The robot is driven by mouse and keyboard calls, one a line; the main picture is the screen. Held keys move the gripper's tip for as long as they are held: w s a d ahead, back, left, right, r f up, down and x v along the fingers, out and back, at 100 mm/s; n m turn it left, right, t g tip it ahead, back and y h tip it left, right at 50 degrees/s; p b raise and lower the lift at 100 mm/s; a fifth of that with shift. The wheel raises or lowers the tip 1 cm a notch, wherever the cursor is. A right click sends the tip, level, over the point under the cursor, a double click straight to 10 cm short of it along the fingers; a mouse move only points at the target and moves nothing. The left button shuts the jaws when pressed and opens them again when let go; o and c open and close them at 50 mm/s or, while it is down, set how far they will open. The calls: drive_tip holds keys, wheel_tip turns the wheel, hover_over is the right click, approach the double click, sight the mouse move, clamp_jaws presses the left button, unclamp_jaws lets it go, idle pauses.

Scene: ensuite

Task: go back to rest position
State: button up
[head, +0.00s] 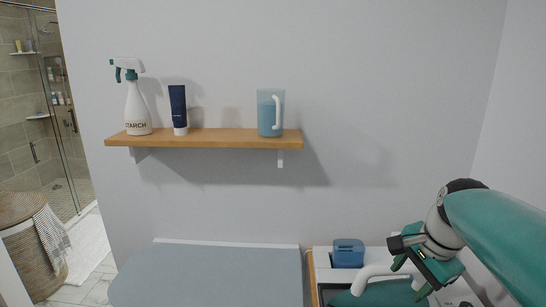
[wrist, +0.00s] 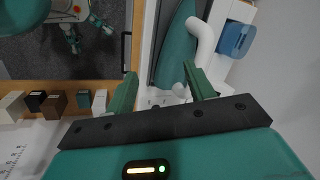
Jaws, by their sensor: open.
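My gripper (head: 410,278) is at the lower right of the head view, pointing down and to the left, low and well to the right of the wall shelf. In the wrist view, its two green fingers (wrist: 162,86) stand apart with nothing held between them. A white rounded part and a pale surface show beyond the fingertips. My teal and white arm reaches in from the right edge of the head view.
A wooden shelf (head: 215,143) holds a starch spray bottle (head: 138,108), a dark blue tube (head: 178,105) and a blue pitcher (head: 267,117). Below is a grey-blue padded surface (head: 210,276). A blue container (head: 348,252) stands left of my gripper. A wicker basket (head: 25,245) stands far left.

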drive_tip(key=s+a+f+n+t+h, duration=0.1)
drive_tip(key=s+a+f+n+t, duration=0.1)
drive_tip(key=s+a+n, duration=0.9)
drive_tip(key=a+f+n, duration=0.1)
drive_tip(key=a+n, duration=0.2)
drive_tip(key=shift+f+n, duration=0.3)
drive_tip(key=shift+s, duration=0.1)
